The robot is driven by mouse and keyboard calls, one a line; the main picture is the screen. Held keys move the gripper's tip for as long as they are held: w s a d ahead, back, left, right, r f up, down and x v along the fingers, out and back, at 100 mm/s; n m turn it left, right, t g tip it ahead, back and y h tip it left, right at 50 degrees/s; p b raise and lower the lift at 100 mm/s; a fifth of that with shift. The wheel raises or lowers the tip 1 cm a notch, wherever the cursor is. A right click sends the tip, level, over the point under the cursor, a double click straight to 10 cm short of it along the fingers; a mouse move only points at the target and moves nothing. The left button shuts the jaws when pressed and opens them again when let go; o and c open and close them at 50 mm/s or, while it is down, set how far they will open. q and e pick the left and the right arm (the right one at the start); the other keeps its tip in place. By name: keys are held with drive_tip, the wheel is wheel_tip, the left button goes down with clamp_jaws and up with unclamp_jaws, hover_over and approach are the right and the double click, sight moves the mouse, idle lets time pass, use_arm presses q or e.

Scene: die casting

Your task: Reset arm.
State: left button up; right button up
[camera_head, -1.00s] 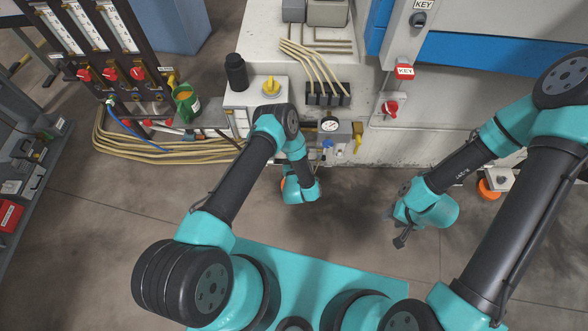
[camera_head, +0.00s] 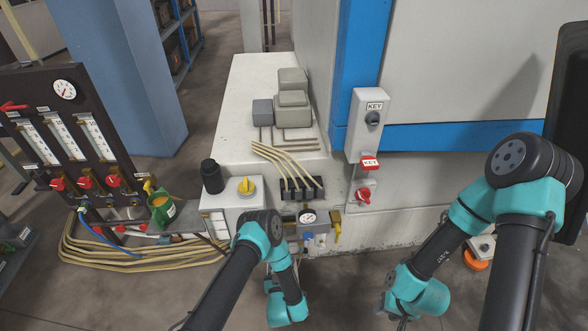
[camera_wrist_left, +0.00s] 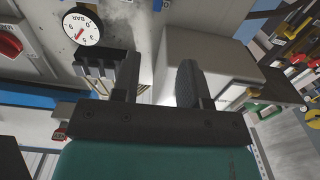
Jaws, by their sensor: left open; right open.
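My left arm comes in at the bottom middle of the head view, with its wrist bent down in front of the machine's valve panel. Its gripper is hidden behind the wrist there. In the left wrist view my left gripper (camera_wrist_left: 158,72) is open, with nothing between its fingers. My right arm reaches in from the right. Its gripper (camera_head: 402,321) hangs low over the floor at the bottom edge of the head view, small and partly cut off, open, with nothing seen in it.
A pressure gauge (camera_head: 308,217) and a yellow knob (camera_head: 245,186) are near my left wrist. An orange button (camera_head: 476,260) is beside my right arm.

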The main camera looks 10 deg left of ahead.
use_arm(q)
drive_tip(key=a+r+g+h, duration=0.4)
drive_tip(key=r+g+h, duration=0.1)
drive_tip(key=g, duration=0.2)
drive_tip(key=s+a+r+g+h, duration=0.1)
drive_tip(key=s+r+g, duration=0.3)
drive_tip(key=s, duration=0.5)
drive_tip(key=s+a+r+m+g+h, duration=0.1)
drive_tip(key=s+a+r+g+h, duration=0.1)
drive_tip(key=s+r+g, duration=0.3)
drive_tip(key=s+r, duration=0.3)
drive_tip(key=shift+s+r+g, duration=0.15)
drive_tip(key=shift+s+g, duration=0.15)
drive_tip(key=shift+s, duration=0.05)
